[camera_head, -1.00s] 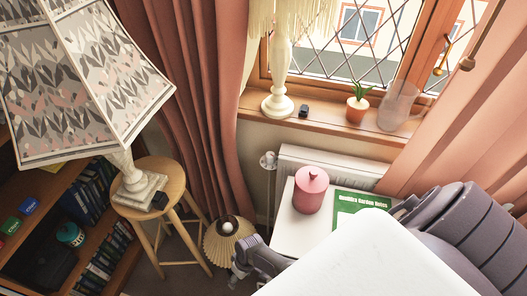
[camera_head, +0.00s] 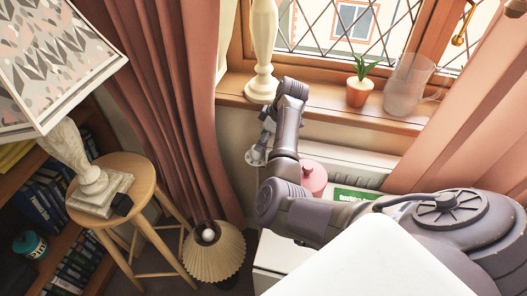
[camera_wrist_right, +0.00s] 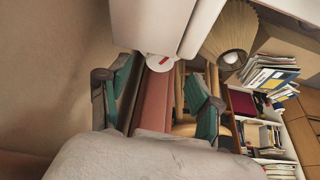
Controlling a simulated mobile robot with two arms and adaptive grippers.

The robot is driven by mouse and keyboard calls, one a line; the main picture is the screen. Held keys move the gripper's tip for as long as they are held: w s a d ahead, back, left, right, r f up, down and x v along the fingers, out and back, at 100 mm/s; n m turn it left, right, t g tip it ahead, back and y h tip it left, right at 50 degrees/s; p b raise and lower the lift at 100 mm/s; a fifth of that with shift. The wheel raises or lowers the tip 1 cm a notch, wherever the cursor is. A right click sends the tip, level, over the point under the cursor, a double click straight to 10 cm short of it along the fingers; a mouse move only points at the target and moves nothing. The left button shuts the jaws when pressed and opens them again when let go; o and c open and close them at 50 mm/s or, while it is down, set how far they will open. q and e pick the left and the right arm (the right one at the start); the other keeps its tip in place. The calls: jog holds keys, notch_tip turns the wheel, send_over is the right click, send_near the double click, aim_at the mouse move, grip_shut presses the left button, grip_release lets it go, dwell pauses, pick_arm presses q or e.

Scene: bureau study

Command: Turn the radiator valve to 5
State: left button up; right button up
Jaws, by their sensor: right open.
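The radiator valve (camera_head: 254,157) is a small pale round head at the left end of the white radiator (camera_head: 345,158), low beside the curtain. In the right wrist view the valve (camera_wrist_right: 160,62) shows as a white disc with a red mark, just beyond and between the fingertips. My right gripper (camera_head: 263,139) points down at the valve from above and partly covers it. In the wrist view the right gripper (camera_wrist_right: 160,84) is open, its green-padded fingers apart with nothing between the pads. I cannot tell whether it touches the valve. The number set on the valve is unreadable. My left gripper is not in view.
A pink lidded pot (camera_head: 314,177) and green book (camera_head: 352,194) lie close behind my right arm. A potted plant (camera_head: 360,90) and glass jug (camera_head: 407,85) stand on the sill (camera_head: 330,103). A pleated lampshade (camera_head: 213,252) and wooden stool (camera_head: 140,175) are at left.

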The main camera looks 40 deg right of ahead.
jog(key=shift+d+r, duration=0.1)
jog(key=shift+d, duration=0.15)
jog(key=shift+a+f, duration=0.2)
jog(key=x, duration=0.5)
jog(key=shift+a+f, duration=0.1)
jog(key=shift+w+a+f, duration=0.15)
jog(key=shift+f, duration=0.35)
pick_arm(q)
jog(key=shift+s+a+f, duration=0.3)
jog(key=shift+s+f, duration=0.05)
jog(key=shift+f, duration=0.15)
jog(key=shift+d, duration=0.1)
